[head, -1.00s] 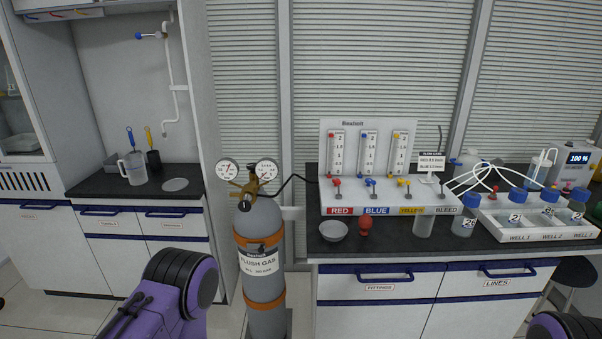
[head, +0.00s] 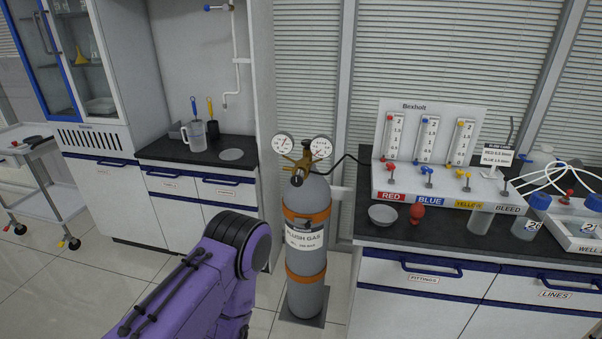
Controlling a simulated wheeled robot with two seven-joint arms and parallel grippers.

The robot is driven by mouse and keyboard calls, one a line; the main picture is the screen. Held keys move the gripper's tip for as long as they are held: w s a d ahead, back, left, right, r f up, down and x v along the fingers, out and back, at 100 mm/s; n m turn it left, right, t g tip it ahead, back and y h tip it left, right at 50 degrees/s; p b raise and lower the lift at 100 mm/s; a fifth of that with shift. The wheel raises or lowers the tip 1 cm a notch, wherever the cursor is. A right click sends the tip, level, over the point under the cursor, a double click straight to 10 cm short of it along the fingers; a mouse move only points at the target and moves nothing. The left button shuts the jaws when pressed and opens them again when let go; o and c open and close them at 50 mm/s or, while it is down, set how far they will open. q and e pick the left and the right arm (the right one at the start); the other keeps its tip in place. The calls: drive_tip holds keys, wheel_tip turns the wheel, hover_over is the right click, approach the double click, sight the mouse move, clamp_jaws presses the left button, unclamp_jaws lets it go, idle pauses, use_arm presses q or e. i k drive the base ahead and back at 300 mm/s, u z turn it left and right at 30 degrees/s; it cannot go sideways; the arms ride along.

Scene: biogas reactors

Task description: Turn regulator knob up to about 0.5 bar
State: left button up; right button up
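The grey gas cylinder (head: 304,267), labelled FLUSH GAS, stands upright on the floor between the two benches, with orange bands around it. On its top sits a brass regulator (head: 303,165) with a left dial (head: 283,144) and a right dial (head: 320,147). A small dark knob (head: 297,181) shows at the regulator's front. The dial readings are too small to read. My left arm (head: 215,265), purple with a black joint, is in front and left of the cylinder, apart from the regulator in the picture. Neither gripper shows.
A right bench (head: 437,247) carries the flowmeter panel (head: 430,150), a white bowl (head: 383,215), a red bulb (head: 417,213) and bottles. A dark hose (head: 345,161) runs from the regulator toward the panel. A left bench (head: 165,151) holds a jug (head: 197,136). A trolley (head: 35,180) stands far left.

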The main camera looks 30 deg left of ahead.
sight(296, 181)
drive_tip(key=u, duration=0.05)
drive_tip(key=k, duration=0.5)
drive_tip(key=u, duration=1.25)
drive_tip(key=i, duration=1.15)
drive_tip(key=z, duration=0.95)
